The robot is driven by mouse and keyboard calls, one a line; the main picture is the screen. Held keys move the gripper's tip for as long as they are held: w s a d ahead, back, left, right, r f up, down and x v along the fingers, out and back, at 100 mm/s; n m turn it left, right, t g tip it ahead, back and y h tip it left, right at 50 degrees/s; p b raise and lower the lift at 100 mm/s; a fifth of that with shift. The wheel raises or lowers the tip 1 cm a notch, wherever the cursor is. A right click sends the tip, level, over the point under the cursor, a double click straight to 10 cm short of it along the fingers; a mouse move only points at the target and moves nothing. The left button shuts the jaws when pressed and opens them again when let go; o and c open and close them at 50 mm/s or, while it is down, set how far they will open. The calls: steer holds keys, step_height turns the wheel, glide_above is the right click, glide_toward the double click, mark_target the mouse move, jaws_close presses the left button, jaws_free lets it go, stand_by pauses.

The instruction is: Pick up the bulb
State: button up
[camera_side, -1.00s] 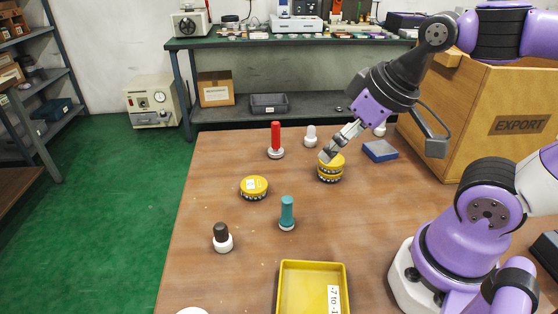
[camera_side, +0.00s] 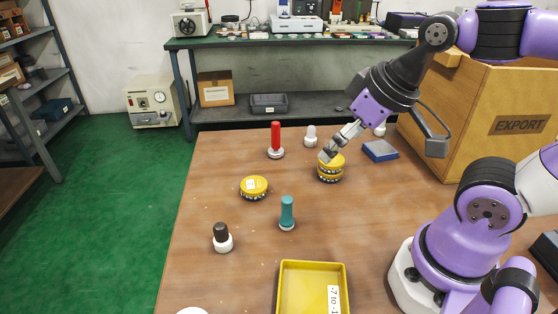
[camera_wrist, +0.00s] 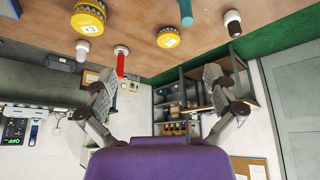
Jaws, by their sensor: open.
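The likeliest bulb is a small white rounded piece (camera_side: 310,137) standing upright at the back of the table; it is too small to be sure. It also shows in the wrist view (camera_wrist: 84,50). A similar white piece (camera_side: 380,130) is partly hidden behind my arm. My gripper (camera_side: 327,155) is over the stack of yellow bearing rings (camera_side: 330,174), to the right of and nearer than the white piece; contact with the stack cannot be told. In the wrist view my gripper (camera_wrist: 159,76) has its fingers spread wide with nothing between them.
A red post (camera_side: 276,139), a teal post (camera_side: 287,213), a dark-topped white piece (camera_side: 222,238) and a single yellow ring (camera_side: 254,188) stand around the table. A blue block (camera_side: 380,150) lies near the wooden crate (camera_side: 480,120). A yellow tray (camera_side: 312,266) is in front.

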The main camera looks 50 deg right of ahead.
steer(key=c, duration=0.4)
stand_by(0.3)
steer(key=g, duration=0.5)
glide_above(220, 225)
steer(key=shift+m, duration=0.3)
steer(key=f, duration=0.4)
steer(key=s+f, duration=0.1)
steer(key=shift+d+f, duration=0.15)
steer(key=shift+f, duration=0.25)
steer(key=shift+g, duration=0.3)
steer(key=f, duration=0.4)
steer(key=shift+w+a+f, duration=0.1)
steer(key=shift+a+f, duration=0.15)
steer(key=shift+f, duration=0.05)
steer(key=shift+w+d+f, duration=0.1)
steer(key=shift+w+f, duration=0.15)
steer(key=shift+f, duration=1.3)
steer(key=shift+w+f, duration=0.2)
steer(key=shift+f, duration=1.35)
